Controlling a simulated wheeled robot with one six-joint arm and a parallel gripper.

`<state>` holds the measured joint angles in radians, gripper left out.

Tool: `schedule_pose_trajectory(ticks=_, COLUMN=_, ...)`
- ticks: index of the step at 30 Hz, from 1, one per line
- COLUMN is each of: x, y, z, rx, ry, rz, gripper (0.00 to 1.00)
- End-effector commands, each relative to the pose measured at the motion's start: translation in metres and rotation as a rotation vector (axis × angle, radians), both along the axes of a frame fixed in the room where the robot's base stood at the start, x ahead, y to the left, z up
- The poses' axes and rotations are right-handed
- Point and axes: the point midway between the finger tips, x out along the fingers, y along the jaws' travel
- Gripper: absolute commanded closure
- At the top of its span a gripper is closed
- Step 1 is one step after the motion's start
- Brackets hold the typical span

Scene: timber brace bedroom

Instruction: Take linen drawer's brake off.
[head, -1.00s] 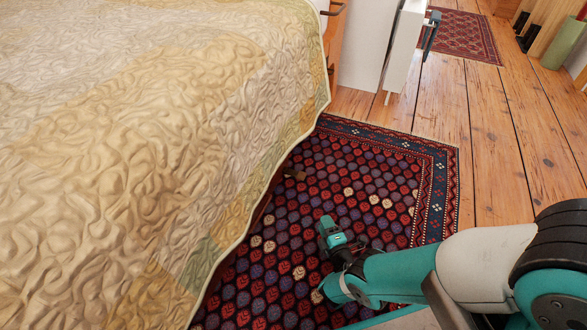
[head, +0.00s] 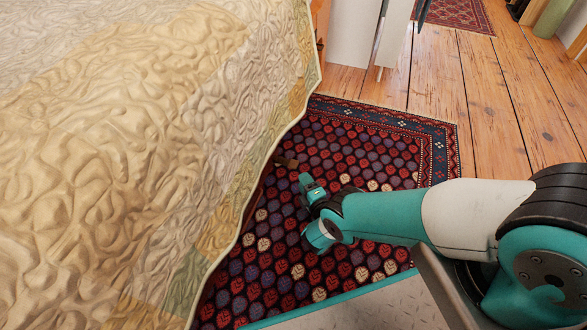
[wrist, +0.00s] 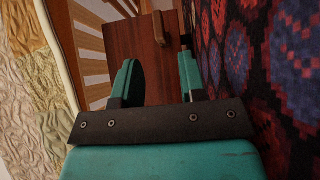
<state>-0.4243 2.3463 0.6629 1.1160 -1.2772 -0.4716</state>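In the wrist view a reddish-brown wooden drawer front (wrist: 135,42) stands ahead, under the bed. A small upright wooden piece (wrist: 158,28), perhaps the brake, shows on it near the rug side. A dark block (wrist: 186,40) sits close by, beside the rug. My gripper (wrist: 158,62) is open and empty, its two teal fingers apart and short of the drawer front. In the head view my gripper (head: 308,186) is low over the rug beside the bed. A small brown wooden piece (head: 287,162) pokes out from under the quilt near it; I cannot tell whether it is the brake.
The quilt (head: 130,150) hangs over the bed's side and hides most of the drawer in the head view. Pale slats (wrist: 90,50) show beside the drawer. A patterned rug (head: 400,150) covers the floor here. Bare floorboards (head: 500,100) lie beyond, with white furniture (head: 352,35) at the back.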

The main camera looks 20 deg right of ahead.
Motion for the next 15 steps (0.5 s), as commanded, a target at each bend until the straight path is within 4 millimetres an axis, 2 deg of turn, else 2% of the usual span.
schedule_pose_trajectory(ticks=1, x=0.012, y=0.001, z=-0.006, rx=0.001, ry=-0.002, rz=-0.002, gripper=0.62)
schedule_pose_trajectory(ticks=7, x=0.05, y=0.006, z=-0.007, rx=0.001, ry=-0.003, rz=-0.004, gripper=0.62)
schedule_pose_trajectory(ticks=15, x=0.081, y=0.01, z=-0.004, rx=0.0, ry=-0.001, rz=-0.005, gripper=0.62)
